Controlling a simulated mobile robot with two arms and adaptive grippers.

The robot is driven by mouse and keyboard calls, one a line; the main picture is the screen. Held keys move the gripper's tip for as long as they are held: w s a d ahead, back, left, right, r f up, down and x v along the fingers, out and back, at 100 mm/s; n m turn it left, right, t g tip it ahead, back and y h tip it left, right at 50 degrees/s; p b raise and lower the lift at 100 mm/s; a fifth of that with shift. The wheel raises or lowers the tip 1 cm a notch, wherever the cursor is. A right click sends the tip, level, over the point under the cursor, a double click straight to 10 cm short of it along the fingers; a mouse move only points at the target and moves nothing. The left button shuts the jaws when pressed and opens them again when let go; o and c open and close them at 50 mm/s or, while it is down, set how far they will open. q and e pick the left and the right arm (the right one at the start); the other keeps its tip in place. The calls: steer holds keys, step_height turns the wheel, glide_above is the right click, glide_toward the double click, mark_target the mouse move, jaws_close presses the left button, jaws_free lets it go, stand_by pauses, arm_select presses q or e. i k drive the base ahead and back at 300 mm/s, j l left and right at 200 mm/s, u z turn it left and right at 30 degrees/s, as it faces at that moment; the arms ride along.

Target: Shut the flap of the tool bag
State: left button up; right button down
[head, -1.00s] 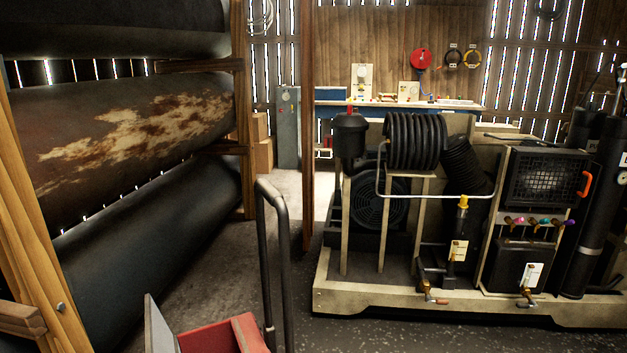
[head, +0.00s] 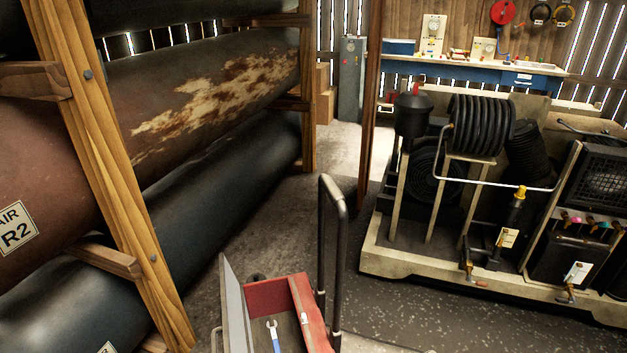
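A red open-topped container (head: 272,288), which looks like the tool bag, is at the bottom middle of the head view, cut off by the lower edge. A grey panel (head: 236,305), likely its flap, stands up tilted along its left side, so the top is open. A wrench with a blue handle (head: 273,335) lies inside. A small light clasp (head: 304,319) shows on the right red side. Neither of my grippers is in view.
A dark tubular handle (head: 343,255) rises just behind and right of the container. Large tanks (head: 200,100) on a wooden rack (head: 120,170) fill the left. The compressor on its beige base (head: 470,275) stands right. Bare floor (head: 260,225) lies between.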

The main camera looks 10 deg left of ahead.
mark_target(233, 327)
steer(key=k+j, duration=0.1)
steer(key=j, duration=0.3)
steer(key=k+j+z, duration=0.1)
steer(key=j, duration=0.3)
steer(key=k+j, duration=0.1)
steer(key=j, duration=0.3)
steer(key=k+j, duration=0.1)
steer(key=j, duration=0.3)
steer(key=k+j+z, duration=0.1)
steer(key=j, duration=0.3)
steer(key=k+j, duration=0.1)
steer(key=j, duration=0.3)
steer(key=z, duration=0.05)
